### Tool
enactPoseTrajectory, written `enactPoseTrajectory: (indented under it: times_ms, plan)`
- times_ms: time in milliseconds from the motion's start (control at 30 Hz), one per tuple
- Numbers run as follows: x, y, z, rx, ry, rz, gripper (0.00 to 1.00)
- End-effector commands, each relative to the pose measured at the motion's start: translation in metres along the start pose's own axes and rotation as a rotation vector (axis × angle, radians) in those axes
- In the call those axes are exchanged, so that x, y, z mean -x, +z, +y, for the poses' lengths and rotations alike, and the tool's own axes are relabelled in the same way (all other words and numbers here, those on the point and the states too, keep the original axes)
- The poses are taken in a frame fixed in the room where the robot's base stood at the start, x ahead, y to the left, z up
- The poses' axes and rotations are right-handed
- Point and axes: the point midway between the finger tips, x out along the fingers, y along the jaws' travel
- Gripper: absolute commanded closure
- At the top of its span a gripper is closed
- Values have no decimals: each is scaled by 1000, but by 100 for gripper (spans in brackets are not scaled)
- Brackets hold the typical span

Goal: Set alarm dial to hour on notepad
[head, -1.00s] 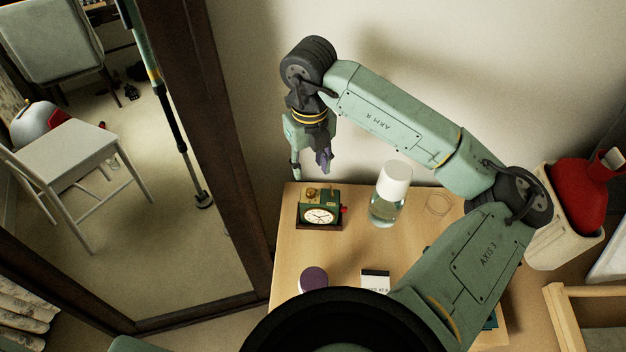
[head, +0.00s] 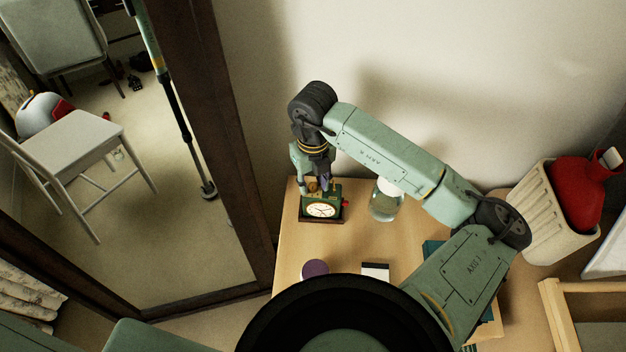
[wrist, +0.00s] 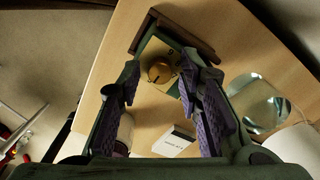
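The green alarm clock (head: 321,210) with a white face sits on a dark base at the back left of the wooden table. Its round gold dial (wrist: 160,72) is on top, with a dark mark on the plate beside it. My gripper (head: 323,184) points down just over the clock. In the wrist view, its purple-padded fingers (wrist: 159,78) are open, one on each side of the dial, with gaps showing. I cannot tell their exact height over it. The white notepad (head: 375,271) with a dark top edge lies nearer the front; it also shows in the wrist view (wrist: 174,141). Its writing is too small to read.
A purple-topped round thing (head: 315,269) is left of the notepad. A mirror's dark frame (head: 240,170) rises left of the table; a bin (head: 548,215) stands right.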

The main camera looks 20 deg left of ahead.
Motion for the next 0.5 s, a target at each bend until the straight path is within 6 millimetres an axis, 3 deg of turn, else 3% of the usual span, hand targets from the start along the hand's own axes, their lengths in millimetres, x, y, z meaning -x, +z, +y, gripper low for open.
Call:
enactPoseTrajectory:
  times_ms: [433,500]
  plan:
    - [0,0,0,0,0,0,100]
    - [0,0,0,0,0,0,100]
